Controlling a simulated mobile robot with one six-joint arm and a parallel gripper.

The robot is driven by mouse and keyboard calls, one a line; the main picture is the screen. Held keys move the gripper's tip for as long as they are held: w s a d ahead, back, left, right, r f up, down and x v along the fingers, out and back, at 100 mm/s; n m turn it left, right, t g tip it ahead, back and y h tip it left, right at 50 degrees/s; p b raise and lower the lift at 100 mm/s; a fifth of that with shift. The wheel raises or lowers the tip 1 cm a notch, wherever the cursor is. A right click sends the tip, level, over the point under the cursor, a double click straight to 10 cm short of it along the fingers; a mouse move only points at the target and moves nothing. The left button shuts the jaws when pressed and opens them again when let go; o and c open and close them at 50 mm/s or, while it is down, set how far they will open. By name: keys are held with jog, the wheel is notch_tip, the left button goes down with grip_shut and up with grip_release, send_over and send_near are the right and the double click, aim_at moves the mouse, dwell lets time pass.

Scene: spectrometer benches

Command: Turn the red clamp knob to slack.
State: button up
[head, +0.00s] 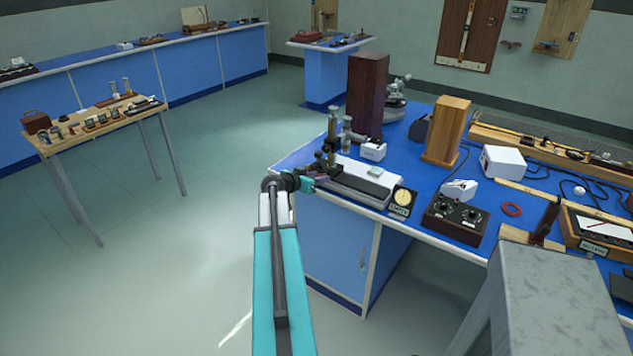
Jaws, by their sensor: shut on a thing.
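A brass and dark upright instrument (331,150) stands at the near left corner of the blue bench, on a pale base with a dark slab (360,182). My gripper (311,179) reaches in from the left at the foot of this instrument. Its jaws are shut on a small part there, at the place of the red clamp knob. The knob itself is mostly hidden by the jaws and too small to make out, so its turn angle cannot be read.
A round dial on a stand (402,200) and a black box with knobs (455,217) sit to the right on the bench. A tall dark wooden block (367,95) stands behind the instrument. The floor left of the bench is clear up to a small wooden table (92,128).

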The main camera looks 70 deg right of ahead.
jog(key=shift+w+d+f+b, duration=0.1)
jog(key=shift+w+d+b, duration=0.1)
jog(key=shift+b, duration=0.1)
jog(key=n+g+b, duration=0.2)
jog(key=n+b, duration=0.2)
jog(key=n+g+h+b, duration=0.1)
jog(key=n+g+b, duration=0.1)
jog(key=n+b, duration=0.2)
jog(key=f+n+g+b, duration=0.1)
jog(key=n+g+b, duration=0.2)
jog(key=n+b, duration=0.1)
jog(key=shift+w+d+f+n, duration=0.1)
jog(key=shift+w+n, duration=0.3)
jog(key=shift+n, duration=0.1)
dwell(0.5)
jog(key=o, duration=1.1)
jog(key=shift+w, duration=0.1)
